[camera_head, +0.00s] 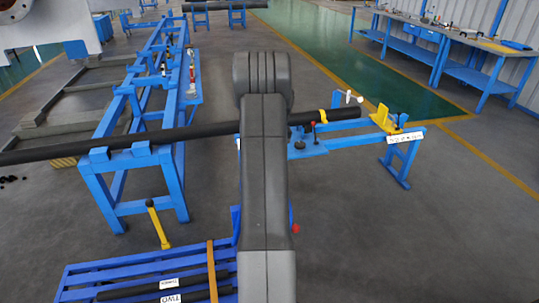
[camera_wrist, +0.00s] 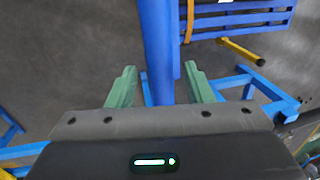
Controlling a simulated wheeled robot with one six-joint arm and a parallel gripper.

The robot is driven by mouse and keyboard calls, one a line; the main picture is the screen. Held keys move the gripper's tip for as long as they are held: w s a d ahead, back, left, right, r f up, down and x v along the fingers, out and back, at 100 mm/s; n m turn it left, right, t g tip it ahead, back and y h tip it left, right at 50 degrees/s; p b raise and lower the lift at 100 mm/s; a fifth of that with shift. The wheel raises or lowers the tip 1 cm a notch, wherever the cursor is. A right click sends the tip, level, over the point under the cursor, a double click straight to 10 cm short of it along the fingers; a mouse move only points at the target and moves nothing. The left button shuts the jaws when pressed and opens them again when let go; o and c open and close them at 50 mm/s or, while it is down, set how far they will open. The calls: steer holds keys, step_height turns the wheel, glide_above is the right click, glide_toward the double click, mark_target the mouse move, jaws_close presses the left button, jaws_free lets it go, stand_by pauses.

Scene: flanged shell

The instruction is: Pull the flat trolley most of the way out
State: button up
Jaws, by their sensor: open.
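The flat trolley is low, blue and slatted, at the bottom left of the head view (camera_head: 75,283). Dark bars with white labels lie on it under an orange strap. Its slats also show at the top right of the wrist view (camera_wrist: 235,20). My gripper (camera_wrist: 161,90) has two green fingers, spread apart. A blue bar (camera_wrist: 158,45) runs from the top edge of the wrist view down between them. A gap shows on each side, so the fingers are not closed on it. I cannot tell how this bar joins the trolley. My arm hides the gripper in the head view.
A yellow bar with a dark end (camera_head: 157,223) stands beside the trolley. Workbenches (camera_head: 450,50) line the back right. Grey floor at right is clear.

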step_height(320, 180, up, 13)
steer(key=d+b, duration=0.1)
steer(key=d, duration=0.1)
steer(key=shift+w+d, duration=0.3)
steer(key=a+f, duration=0.1)
steer(key=f, duration=0.8)
steer(key=a+f+p, duration=0.1)
steer(key=f, duration=0.3)
steer(key=shift+s+a+f, duration=0.2)
steer(key=shift+s+a, duration=0.15)
steer(key=shift+a, duration=0.3)
steer(key=shift+s+r, duration=0.1)
